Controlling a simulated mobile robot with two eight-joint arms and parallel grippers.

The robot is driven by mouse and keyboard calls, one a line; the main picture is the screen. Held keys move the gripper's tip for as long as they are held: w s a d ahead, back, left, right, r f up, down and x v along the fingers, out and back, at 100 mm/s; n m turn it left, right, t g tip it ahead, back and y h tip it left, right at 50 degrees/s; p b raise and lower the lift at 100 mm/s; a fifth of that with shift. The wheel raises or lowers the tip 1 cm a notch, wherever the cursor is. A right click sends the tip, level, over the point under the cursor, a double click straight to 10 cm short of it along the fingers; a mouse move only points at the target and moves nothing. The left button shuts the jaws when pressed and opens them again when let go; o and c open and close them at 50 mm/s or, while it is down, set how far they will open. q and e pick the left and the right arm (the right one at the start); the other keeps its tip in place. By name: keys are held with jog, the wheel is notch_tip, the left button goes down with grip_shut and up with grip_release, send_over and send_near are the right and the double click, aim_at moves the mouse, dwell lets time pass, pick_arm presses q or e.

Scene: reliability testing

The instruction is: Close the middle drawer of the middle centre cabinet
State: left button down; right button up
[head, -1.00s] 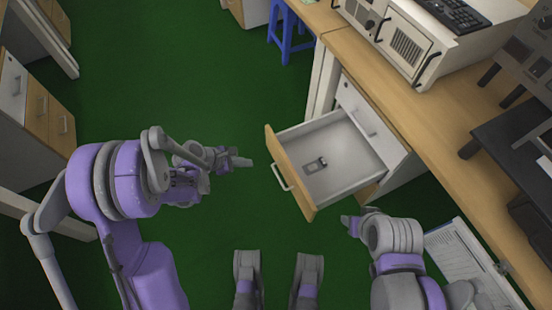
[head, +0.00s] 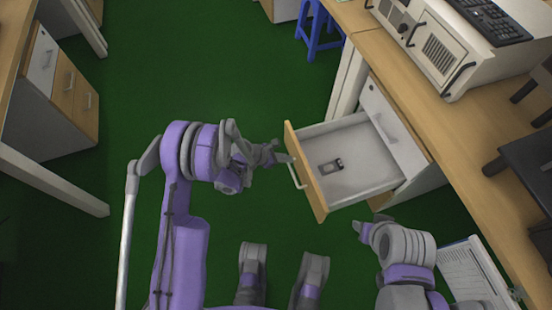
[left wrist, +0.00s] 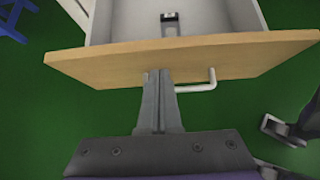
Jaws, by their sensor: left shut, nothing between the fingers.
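The open drawer (head: 345,187) has a wooden front (head: 310,182) and a white inside. It sticks far out of the cabinet (head: 425,180) under the right-hand desk, below a shut white drawer front (head: 392,118). My left gripper (head: 286,158) is shut and empty at the outer face of the wooden front, close to its handle (head: 294,176). In the left wrist view, the shut fingers (left wrist: 158,75) point at the wooden front (left wrist: 240,52), left of the handle (left wrist: 205,84); contact cannot be told. My right gripper (head: 357,228) is below the drawer, its fingers unclear.
A small dark device (head: 330,166) lies in the drawer. The wooden desk (head: 440,125) above carries a computer case (head: 430,50). A blue stool (head: 318,30) stands beyond the drawer. Another cabinet (head: 60,90) stands at the left. Green floor between is clear.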

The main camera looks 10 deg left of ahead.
pick_arm(q)
jog(key=shift+w+d, duration=0.3)
jog(key=shift+d, duration=0.2)
jog(key=shift+w+d, duration=0.3)
jog(key=shift+d, duration=0.2)
